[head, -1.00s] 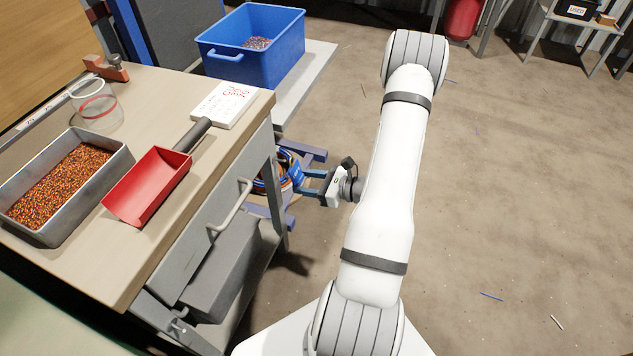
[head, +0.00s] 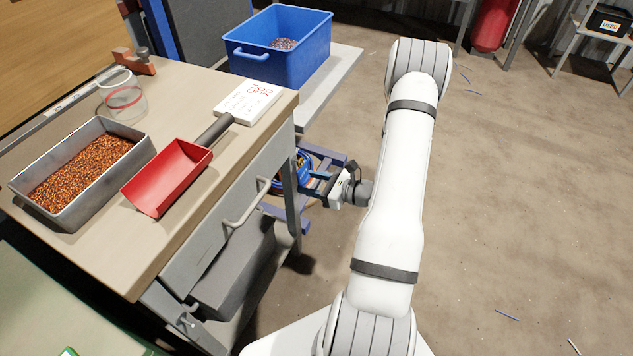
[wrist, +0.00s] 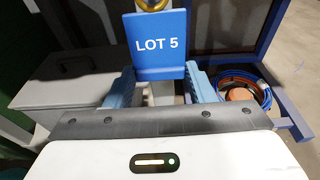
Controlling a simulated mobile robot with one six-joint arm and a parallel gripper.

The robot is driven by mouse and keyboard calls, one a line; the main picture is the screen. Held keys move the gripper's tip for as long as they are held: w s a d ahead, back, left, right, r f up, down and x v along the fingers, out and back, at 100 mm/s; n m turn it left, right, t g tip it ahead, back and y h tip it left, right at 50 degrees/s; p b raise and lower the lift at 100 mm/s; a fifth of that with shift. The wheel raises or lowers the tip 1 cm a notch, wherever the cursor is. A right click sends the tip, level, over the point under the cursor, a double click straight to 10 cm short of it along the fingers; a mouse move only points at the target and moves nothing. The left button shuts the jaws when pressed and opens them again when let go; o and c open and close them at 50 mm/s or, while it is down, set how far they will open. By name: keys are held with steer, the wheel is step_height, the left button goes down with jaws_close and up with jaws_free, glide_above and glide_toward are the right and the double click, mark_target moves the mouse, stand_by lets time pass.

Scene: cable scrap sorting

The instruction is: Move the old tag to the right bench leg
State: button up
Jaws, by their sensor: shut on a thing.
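A blue tag (wrist: 160,42) reading "LOT 5" stands upright between the fingertips in the wrist view. My gripper (wrist: 161,72) is shut on the tag, with one light blue finger at each side edge. The grey right bench leg (head: 293,195) is close to the left of my gripper (head: 312,184) in the head view. A pale post (wrist: 164,92) shows behind and below the tag. In the head view I cannot make out the tag.
Coiled cables (wrist: 242,88) lie in a blue frame beside the leg. A grey box (wrist: 70,78) is at left in the wrist view. The workbench (head: 150,262) holds a red scoop (head: 170,177) and a granule tray (head: 62,215). Open floor (head: 520,190) lies to the right.

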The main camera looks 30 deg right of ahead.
stand_by(0.4)
steer(key=o, duration=1)
steer(key=p+v, duration=0.2)
steer(key=v, duration=0.5)
steer(key=shift+s+d, duration=0.25)
steer(key=shift+s, duration=0.05)
